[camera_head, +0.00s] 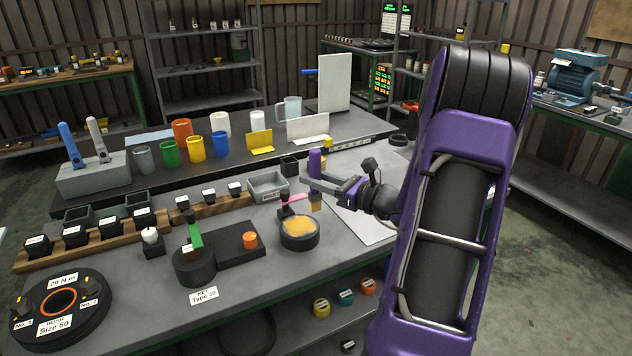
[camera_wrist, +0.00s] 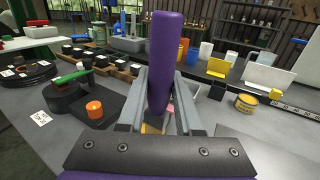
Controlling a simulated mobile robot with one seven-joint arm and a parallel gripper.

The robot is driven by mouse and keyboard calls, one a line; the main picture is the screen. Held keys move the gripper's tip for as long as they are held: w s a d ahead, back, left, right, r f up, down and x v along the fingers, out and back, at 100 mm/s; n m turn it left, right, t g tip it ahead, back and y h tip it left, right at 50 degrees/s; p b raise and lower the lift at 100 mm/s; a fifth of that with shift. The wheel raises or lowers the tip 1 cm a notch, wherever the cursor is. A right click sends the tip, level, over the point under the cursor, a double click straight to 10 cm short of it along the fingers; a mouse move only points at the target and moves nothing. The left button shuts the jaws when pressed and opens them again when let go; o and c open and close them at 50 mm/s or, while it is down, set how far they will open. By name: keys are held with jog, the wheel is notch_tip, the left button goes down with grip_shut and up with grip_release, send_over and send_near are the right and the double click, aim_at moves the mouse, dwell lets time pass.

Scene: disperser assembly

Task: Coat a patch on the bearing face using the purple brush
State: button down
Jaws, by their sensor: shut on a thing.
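My gripper (camera_head: 322,184) is shut on the purple brush (camera_head: 315,160). Its purple handle points up and its yellowish bristle end hangs below the fingers. In the wrist view, the handle (camera_wrist: 166,50) stands nearly upright between the two grey fingers, and the bristles are mostly hidden. The brush is above and at the right rim of a round dark dish (camera_head: 300,245) with an orange-yellow surface; I cannot tell whether it touches. A black ring-shaped part (camera_head: 32,322) labelled "BUSH Size 50", with an orange inner ring, lies at the front left. I cannot tell which surface is the bearing face.
A black round part with a green key (camera_head: 195,236) and a plate with an orange cylinder (camera_head: 250,240) stand left of the dish. A pink-handled item (camera_head: 292,198) stands behind the dish. Cups, bins and small blocks fill the back. A pale sheet (camera_head: 362,222) lies right.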

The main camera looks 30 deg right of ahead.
aim_at(320, 167)
jog(key=shift+r+p, duration=1.1)
jog(key=shift+r, duration=0.6)
